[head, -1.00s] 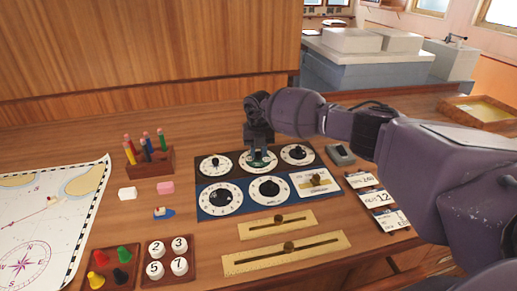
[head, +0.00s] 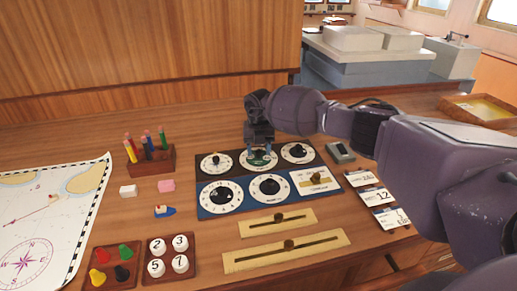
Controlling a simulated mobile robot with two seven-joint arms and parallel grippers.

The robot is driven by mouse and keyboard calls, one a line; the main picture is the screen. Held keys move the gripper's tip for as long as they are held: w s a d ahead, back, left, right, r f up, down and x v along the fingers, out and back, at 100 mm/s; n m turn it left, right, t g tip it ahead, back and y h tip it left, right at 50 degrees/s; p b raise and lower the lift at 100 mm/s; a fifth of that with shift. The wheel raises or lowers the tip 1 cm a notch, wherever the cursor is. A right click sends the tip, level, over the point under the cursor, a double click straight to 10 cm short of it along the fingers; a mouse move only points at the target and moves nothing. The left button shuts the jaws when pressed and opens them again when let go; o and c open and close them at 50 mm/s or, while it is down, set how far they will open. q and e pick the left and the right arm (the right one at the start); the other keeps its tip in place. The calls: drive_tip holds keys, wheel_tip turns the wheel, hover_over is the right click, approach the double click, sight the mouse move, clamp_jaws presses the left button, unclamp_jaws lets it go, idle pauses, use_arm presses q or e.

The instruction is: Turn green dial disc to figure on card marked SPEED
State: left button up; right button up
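The green dial disc (head: 259,162) is the middle dial in the back row of the black dial panel, inside a white ring. My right gripper (head: 260,151) points down right over it, with its fingertips at the disc. The fingers hide the disc's middle, so I cannot tell whether they are closed on its knob. Several white cards lie in a column to the right of the panels: a top card (head: 361,178), a middle card (head: 378,195) reading 12, and a lower card (head: 390,217). Their small headings are too small to read. My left gripper is not in view.
A blue dial panel (head: 236,210) stands in front of the black one. Two brass slider plates (head: 290,225) lie nearer me. A pencil block (head: 154,161), peg trays and a chart (head: 45,215) are at left. A small grey box (head: 339,152) is close right of the black panel.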

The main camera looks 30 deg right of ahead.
sight(259, 151)
drive_tip(key=shift+r, duration=0.1)
wheel_tip(259, 151, up, 11)
drive_tip(key=shift+f, duration=0.2)
idle(0.4)
idle(0.4)
